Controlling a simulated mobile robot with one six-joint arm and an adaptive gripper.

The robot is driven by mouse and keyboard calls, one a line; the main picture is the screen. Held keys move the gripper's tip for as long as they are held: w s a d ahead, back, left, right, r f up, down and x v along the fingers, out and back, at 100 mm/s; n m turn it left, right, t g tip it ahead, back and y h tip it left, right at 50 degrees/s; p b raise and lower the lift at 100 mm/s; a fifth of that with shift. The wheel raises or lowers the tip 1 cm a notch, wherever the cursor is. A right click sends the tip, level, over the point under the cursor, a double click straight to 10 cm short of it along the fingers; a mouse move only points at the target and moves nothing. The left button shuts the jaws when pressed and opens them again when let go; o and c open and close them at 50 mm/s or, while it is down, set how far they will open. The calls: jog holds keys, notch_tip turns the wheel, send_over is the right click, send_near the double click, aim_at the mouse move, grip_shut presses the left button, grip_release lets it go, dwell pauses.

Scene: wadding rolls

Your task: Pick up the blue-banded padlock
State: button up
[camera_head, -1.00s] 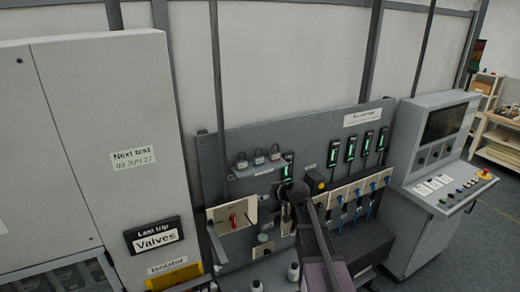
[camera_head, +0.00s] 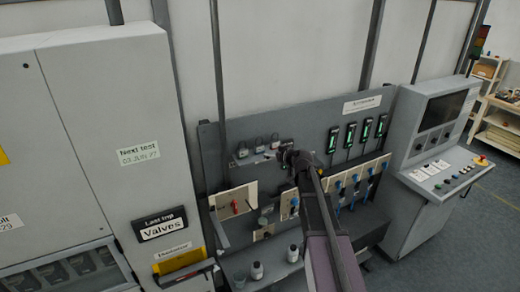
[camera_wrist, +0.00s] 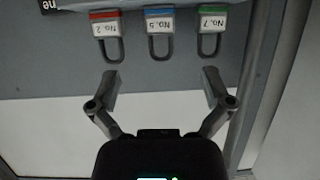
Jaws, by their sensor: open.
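The blue-banded padlock (camera_wrist: 160,32) is the middle one of three in the wrist view, its label reading "No.5" upside down. Its shackle points toward my gripper (camera_wrist: 162,80). My gripper is open and empty, its two fingers spread to either side of the blue padlock's line and apart from it. In the head view the middle padlock (camera_head: 260,145) is on a small shelf on the grey panel, its band colour too small to tell. My gripper (camera_head: 288,160) is just right of the row there.
A red-banded padlock (camera_wrist: 106,35) and a green-banded padlock (camera_wrist: 211,33) flank the blue one with narrow gaps. A control console (camera_head: 435,150) is at the right, a tall grey cabinet (camera_head: 100,110) at the left.

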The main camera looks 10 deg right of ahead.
aim_at(261, 149)
jog(key=b+x, duration=0.2)
jog(key=x, duration=0.5)
jog(key=shift+b, duration=0.35)
jog(key=shift+w+a+f, duration=0.2)
jog(key=shift+w+f, duration=0.05)
jog(key=shift+w, duration=0.35)
jog(key=shift+b+x, duration=1.1)
jog(key=shift+x, duration=1.5)
jog(key=shift+r, duration=0.1)
jog(key=c, duration=1.3)
